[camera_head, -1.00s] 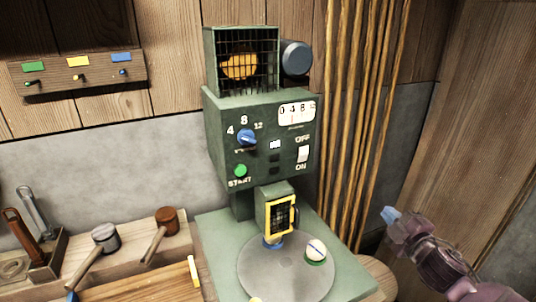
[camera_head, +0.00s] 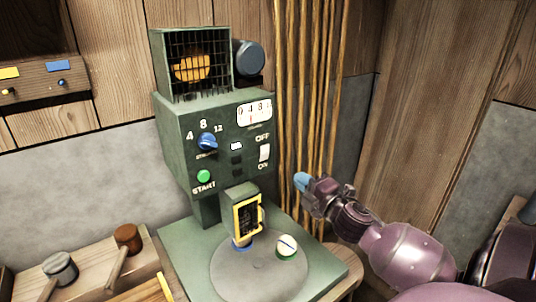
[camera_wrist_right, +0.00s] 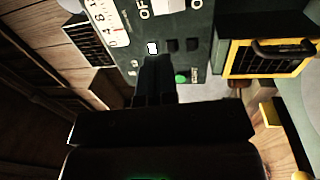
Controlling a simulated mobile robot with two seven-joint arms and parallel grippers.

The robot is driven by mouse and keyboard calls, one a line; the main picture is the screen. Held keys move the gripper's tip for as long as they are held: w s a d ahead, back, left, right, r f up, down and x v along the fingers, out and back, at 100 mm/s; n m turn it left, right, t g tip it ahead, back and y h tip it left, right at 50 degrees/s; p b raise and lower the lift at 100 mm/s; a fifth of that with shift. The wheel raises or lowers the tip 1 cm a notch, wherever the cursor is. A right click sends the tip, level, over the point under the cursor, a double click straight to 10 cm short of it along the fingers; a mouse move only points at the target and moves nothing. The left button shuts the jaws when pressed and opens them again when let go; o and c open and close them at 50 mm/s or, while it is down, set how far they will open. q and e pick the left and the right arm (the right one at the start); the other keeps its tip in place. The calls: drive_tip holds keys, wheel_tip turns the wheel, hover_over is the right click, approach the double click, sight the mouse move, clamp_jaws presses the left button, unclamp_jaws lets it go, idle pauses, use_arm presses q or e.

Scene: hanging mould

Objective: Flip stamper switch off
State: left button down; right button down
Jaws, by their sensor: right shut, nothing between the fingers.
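The green stamper (camera_head: 215,140) stands in the middle of the head view. Its white rocker switch (camera_head: 264,152) sits on the front panel between the OFF label above and the ON label below. My right gripper (camera_head: 301,181) is shut and empty, to the right of the panel and lower than the switch, apart from it. In the right wrist view the shut fingers (camera_wrist_right: 155,65) point at the panel, and the stamper's panel (camera_wrist_right: 200,35) fills the upper middle, with the OFF lettering partly cut off at the top. My left gripper is not in view.
A blue knob (camera_head: 207,142) and green start button (camera_head: 204,176) are on the same panel. The yellow-framed guard (camera_head: 248,215) hangs above a round plate (camera_head: 235,275). Rope-like strands (camera_head: 310,100) hang behind my right gripper. Mallets (camera_head: 60,268) lie at the lower left.

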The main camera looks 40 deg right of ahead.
sight(265, 149)
drive_tip(key=w, duration=0.4)
drive_tip(key=w+d+r, duration=0.1)
drive_tip(key=w, duration=0.7)
drive_tip(key=shift+w+d+r+p, duration=0.2)
drive_tip(key=shift+w+r+p, duration=0.15)
drive_tip(key=shift+w+p, duration=0.05)
drive_tip(key=shift+w, duration=0.5)
drive_tip(key=shift+w+d+r, duration=0.1)
drive_tip(key=shift+w, duration=0.05)
